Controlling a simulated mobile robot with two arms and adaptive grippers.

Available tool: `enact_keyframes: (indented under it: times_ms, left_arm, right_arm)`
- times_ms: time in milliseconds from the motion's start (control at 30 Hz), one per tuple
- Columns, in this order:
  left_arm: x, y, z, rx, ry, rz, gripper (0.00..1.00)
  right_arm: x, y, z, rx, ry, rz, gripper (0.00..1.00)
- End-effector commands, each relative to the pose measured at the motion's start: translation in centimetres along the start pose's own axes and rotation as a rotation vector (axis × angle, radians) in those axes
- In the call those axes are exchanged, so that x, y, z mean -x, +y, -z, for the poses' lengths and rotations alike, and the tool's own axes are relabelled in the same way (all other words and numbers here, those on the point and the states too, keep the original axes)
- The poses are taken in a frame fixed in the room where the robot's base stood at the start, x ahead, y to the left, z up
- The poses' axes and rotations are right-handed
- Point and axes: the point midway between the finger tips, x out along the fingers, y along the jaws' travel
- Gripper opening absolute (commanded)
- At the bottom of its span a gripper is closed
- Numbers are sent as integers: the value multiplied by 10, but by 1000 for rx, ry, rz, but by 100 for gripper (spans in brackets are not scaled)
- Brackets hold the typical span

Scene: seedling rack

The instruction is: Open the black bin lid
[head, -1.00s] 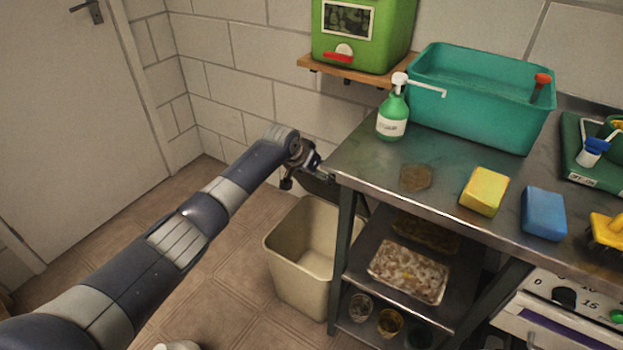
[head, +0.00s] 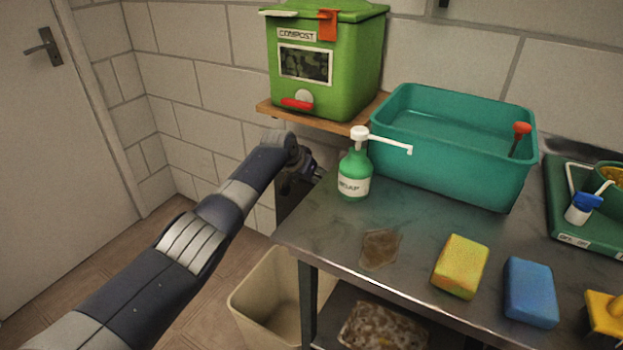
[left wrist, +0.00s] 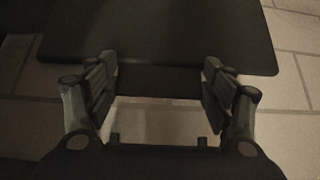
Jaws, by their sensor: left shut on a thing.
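The black lid (head: 289,203) shows as a dark upright panel just below my left gripper, left of the steel table. It fills the upper part of the left wrist view (left wrist: 160,35), with a narrower dark strip between the fingers. My left gripper (head: 303,180) is behind the table's left corner. In the left wrist view my left gripper (left wrist: 159,83) has its fingers on either side of that strip, shut on the lid. The cream bin (head: 248,318) stands open below, its inside partly visible. The lid's hinge is hidden. My right gripper is not in view.
The steel table (head: 335,255) is close on the right, with a green soap bottle (head: 354,182), a yellow sponge (head: 460,267) and a teal tub (head: 440,160). A green compost box (head: 335,65) stands on a wooden shelf (head: 330,119) above my gripper.

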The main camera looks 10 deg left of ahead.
Motion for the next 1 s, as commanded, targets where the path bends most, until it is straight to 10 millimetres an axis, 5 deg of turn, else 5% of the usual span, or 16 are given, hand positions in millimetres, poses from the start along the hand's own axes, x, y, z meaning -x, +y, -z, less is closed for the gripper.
enact_keyframes:
  times_ms: [333,367,433,1000]
  left_arm:
    - [-4,2,-6,1,-10,-4,32]
    - [-4,2,-6,1,-10,-4,79]
    - [-4,2,-5,1,-10,-4,95]
    - [3,0,-1,1,-1,-2,95]
  right_arm:
    - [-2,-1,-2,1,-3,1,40]
    - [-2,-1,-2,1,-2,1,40]
    - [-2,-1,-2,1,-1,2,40]
    - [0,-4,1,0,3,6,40]
